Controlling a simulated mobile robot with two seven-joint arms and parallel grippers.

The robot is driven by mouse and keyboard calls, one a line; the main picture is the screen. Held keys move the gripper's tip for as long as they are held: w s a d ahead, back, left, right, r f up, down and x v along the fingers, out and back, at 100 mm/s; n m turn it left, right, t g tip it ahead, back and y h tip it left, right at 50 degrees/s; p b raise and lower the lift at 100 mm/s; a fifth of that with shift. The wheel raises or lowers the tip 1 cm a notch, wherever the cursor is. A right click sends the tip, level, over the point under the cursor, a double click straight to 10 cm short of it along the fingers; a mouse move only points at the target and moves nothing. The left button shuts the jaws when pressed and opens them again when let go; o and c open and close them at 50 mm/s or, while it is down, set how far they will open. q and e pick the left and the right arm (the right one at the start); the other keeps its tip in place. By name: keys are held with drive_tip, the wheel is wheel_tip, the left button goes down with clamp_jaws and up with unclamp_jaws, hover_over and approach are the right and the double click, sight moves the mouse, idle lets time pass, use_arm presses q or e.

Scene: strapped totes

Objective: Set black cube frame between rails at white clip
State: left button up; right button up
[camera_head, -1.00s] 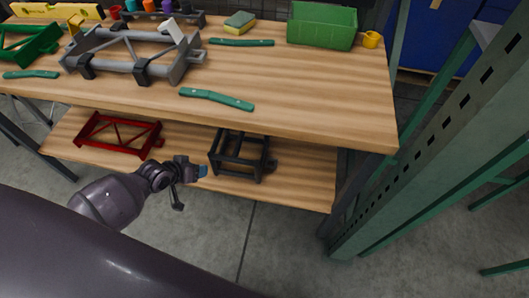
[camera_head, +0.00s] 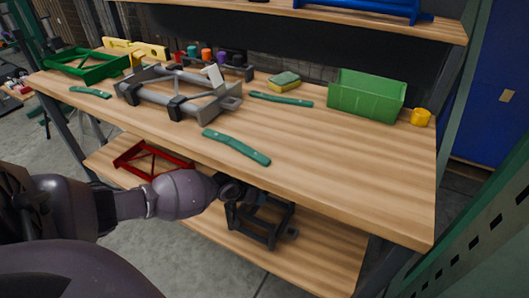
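The black cube frame (camera_head: 273,232) is on the lower shelf, below the bench's front edge; its upper left part is partly hidden by my wrist. My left arm comes in from the left, and its dark wrist end (camera_head: 233,191) is at the frame's upper left. The fingers cannot be made out, so whether they touch the frame is unclear. On the benchtop stands a grey fixture with two rails (camera_head: 203,106), with black clamps around the front rail. The white clip (camera_head: 213,75) stands upright at its rear right part. My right gripper is not in view.
The benchtop (camera_head: 330,155) is clear at front right. Green strips (camera_head: 236,146) lie around the fixture. A green bin (camera_head: 366,95), yellow cup (camera_head: 420,117) and sponge (camera_head: 284,81) stand at the back right. A red frame (camera_head: 150,160) lies on the lower shelf (camera_head: 310,262).

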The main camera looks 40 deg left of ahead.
use_arm(q)
drive_tip(key=shift+w+f, duration=0.3)
drive_tip(key=shift+f, duration=0.1)
drive_tip(key=b+x, duration=0.2)
drive_tip(key=x, duration=0.2)
drive_tip(key=shift+a+f+b, duration=0.1)
drive_tip(key=shift+f+b, duration=0.1)
drive_tip(key=shift+b, duration=0.1)
drive_tip(key=shift+w+f, duration=0.1)
drive_tip(key=shift+w, duration=0.4)
drive_tip(key=shift+c, duration=0.2)
clamp_jaws()
drive_tip(key=shift+r, duration=0.25)
